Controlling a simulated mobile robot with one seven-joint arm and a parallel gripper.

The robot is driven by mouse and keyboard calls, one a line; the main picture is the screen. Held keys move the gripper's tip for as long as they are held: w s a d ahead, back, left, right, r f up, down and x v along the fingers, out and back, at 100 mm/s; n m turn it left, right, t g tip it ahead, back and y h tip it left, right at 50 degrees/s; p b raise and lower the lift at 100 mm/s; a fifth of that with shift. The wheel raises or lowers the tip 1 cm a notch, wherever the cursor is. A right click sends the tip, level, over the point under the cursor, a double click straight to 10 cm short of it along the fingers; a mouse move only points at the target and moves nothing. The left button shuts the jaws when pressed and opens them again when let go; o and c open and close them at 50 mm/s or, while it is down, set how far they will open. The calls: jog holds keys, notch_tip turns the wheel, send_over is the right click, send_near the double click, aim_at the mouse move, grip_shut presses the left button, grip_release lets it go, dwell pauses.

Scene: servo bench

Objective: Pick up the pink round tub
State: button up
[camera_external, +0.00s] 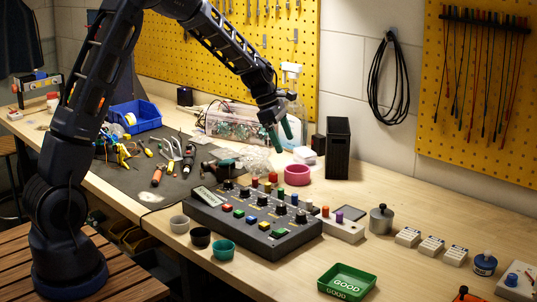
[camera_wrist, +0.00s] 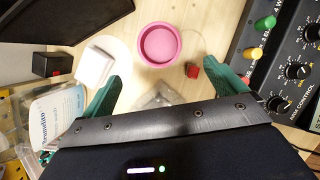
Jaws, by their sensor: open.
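The pink round tub (camera_external: 297,175) sits upright on the wooden bench, between the control box and the black case. In the wrist view the tub (camera_wrist: 160,44) appears at the top middle, its open top facing the camera and its inside empty. My gripper (camera_external: 279,136) is above the bench, up and left of the tub in the outside view. Its green fingers are apart with nothing between them; in the wrist view my gripper (camera_wrist: 174,82) has the tub beyond its fingertips. The gripper is not touching the tub.
The control box (camera_external: 250,215) with knobs stands in front of the tub. A black case (camera_external: 338,148) stands behind it, with a white block (camera_external: 305,155) beside it. A clear bag (camera_external: 256,162) lies left of the tub. A red cap (camera_wrist: 192,71) is near the right finger.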

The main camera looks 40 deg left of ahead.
aim_at(296, 169)
jog(key=shift+x, duration=5.45)
jog(key=shift+d+r, duration=0.1)
jog(key=c, duration=1.1)
